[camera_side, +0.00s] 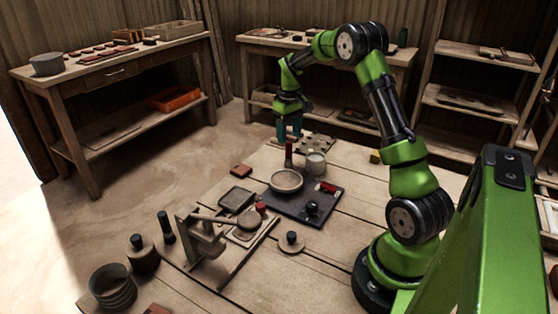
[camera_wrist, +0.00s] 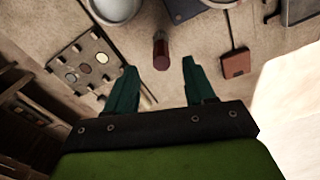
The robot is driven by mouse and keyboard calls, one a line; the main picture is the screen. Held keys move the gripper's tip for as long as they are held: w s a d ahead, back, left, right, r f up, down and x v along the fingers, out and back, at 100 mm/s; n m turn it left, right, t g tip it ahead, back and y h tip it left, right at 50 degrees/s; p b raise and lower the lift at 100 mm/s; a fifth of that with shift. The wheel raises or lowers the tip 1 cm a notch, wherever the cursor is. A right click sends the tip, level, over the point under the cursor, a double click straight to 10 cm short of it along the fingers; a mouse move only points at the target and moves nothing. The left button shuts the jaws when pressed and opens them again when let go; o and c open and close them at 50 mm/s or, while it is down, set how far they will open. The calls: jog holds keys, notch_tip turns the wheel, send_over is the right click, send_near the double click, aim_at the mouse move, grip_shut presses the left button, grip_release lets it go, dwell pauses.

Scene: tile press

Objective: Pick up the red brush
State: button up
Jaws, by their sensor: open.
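The red brush (camera_side: 289,152) appears to be the slim reddish-brown upright thing beyond the shallow bowl in the side view. In the wrist view it shows as a dark red cylinder (camera_wrist: 161,50), seen end-on, between and a little beyond my fingertips. My gripper (camera_side: 289,134) points down just above it in the side view. In the wrist view my gripper (camera_wrist: 161,78) has its two green fingers spread apart with nothing between them. The brush's lower end is hard to make out.
A pale cup (camera_side: 316,162) and a round shallow bowl (camera_side: 286,181) stand close to the brush. A tray of round pieces (camera_wrist: 85,70) lies left in the wrist view, a brown tile (camera_wrist: 236,63) right. A dark mat (camera_side: 290,208) and a wooden press (camera_side: 207,240) are nearer the side camera.

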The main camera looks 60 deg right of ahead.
aim_at(289, 152)
notch_tip(289, 152, down, 8)
jog(key=shift+a+r, duration=0.15)
jog(key=shift+r, duration=0.05)
dwell(0.3)
grip_shut()
